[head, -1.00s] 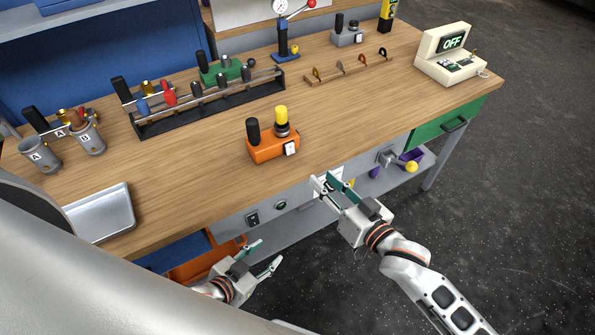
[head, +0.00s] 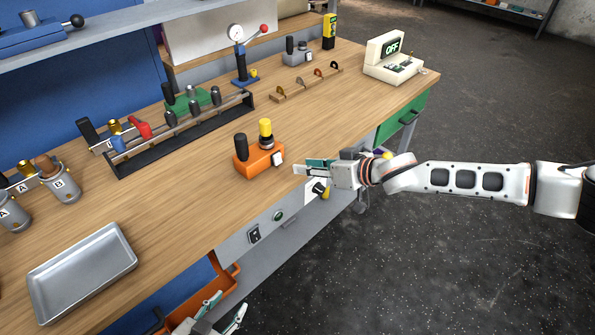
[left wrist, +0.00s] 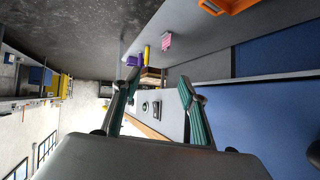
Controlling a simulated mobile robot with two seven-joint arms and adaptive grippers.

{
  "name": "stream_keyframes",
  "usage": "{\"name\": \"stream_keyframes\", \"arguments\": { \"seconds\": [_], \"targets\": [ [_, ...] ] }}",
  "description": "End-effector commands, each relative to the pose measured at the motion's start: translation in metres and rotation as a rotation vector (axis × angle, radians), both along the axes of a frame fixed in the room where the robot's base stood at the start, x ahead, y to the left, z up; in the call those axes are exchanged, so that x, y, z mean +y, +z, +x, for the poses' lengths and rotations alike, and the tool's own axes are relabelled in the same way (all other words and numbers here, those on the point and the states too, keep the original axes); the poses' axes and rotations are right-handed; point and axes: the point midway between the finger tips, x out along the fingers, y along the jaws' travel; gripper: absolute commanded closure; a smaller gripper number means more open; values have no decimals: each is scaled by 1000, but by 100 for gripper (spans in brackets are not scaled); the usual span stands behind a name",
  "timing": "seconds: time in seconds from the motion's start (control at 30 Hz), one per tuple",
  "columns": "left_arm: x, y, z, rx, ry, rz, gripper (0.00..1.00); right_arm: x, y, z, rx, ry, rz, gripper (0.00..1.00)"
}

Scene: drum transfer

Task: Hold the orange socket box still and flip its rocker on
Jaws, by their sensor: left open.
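The orange socket box (head: 258,162) stands on the workbench, with a black knob or grip and a yellow-topped post on it. A small white switch plate (head: 278,158), likely the rocker, is on its right end; its setting is too small to read. My right gripper (head: 300,167) is at the bench's front edge, just right of the box, apart from it. Its fingers look parted and empty, seen nearly edge-on. My left gripper (head: 222,312) is low in front of the bench, below the top. It is open and empty in the left wrist view (left wrist: 158,82).
A metal tray (head: 82,268) lies at the bench's left front. A black rack (head: 185,135) with several tools stands behind the box. A display unit (head: 395,60) reading OFF is at the far right. An orange bin (head: 205,297) sits under the bench. Bench top around the box is clear.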

Motion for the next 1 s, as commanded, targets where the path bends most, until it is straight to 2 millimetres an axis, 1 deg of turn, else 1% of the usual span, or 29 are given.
{"name": "stream_keyframes", "arguments": {
  "seconds": [0.07, 0.17, 0.27, 0.37, 0.4, 0.47, 0.5, 0.57, 0.6, 0.67, 0.7, 0.77, 0.8, 0.87, 0.9, 0.97, 1.0],
  "targets": [
    [-4, 3, 4, -11, 5, -22, 57, -3, 1, 3, 1, -5, -4, 72],
    [-16, 13, 17, -40, 26, -104, 57, -4, 1, 3, 2, -6, -3, 72],
    [-38, 34, 41, -97, 67, -266, 57, -3, 1, 3, 1, -5, -4, 72],
    [-62, 66, 72, -169, 122, -500, 57, -3, 1, 3, 1, -4, -3, 72],
    [-71, 82, 84, -199, 146, -604, 57, -3, 1, 3, 1, -4, -3, 72],
    [-81, 106, 103, -241, 183, -770, 57, -3, 1, 3, 0, -4, -4, 72],
    [-87, 124, 115, -270, 208, -885, 57, -3, 1, 3, 0, -4, -3, 72],
    [-93, 148, 132, -307, 243, -1057, 57, -3, 1, 3, 0, -4, -3, 72],
    [-95, 164, 142, -329, 267, -1172, 57, -3, 1, 3, 0, -4, -3, 72],
    [-96, 187, 157, -360, 299, -1342, 57, -3, 1, 3, 0, -4, -3, 72],
    [-94, 200, 166, -378, 322, -1456, 57, -3, 1, 3, 0, -4, -3, 72],
    [-91, 219, 179, -402, 355, -1623, 57, -3, 1, 3, 0, -4, -3, 72],
    [-88, 231, 187, -416, 376, -1735, 57, -3, 1, 3, 0, -4, -3, 72],
    [-83, 245, 198, -434, 410, -1901, 57, -3, 1, 3, 0, -4, -3, 72],
    [-79, 254, 204, -444, 431, -2011, 57, -3, 1, 3, 0, -4, -3, 72],
    [-73, 264, 214, -457, 464, -2171, 57, -3, 1, 3, 0, -4, -3, 72],
    [-69, 268, 221, -464, 488, -2278, 57, -3, 1, 3, 0, -4, -3, 72]
  ]
}}
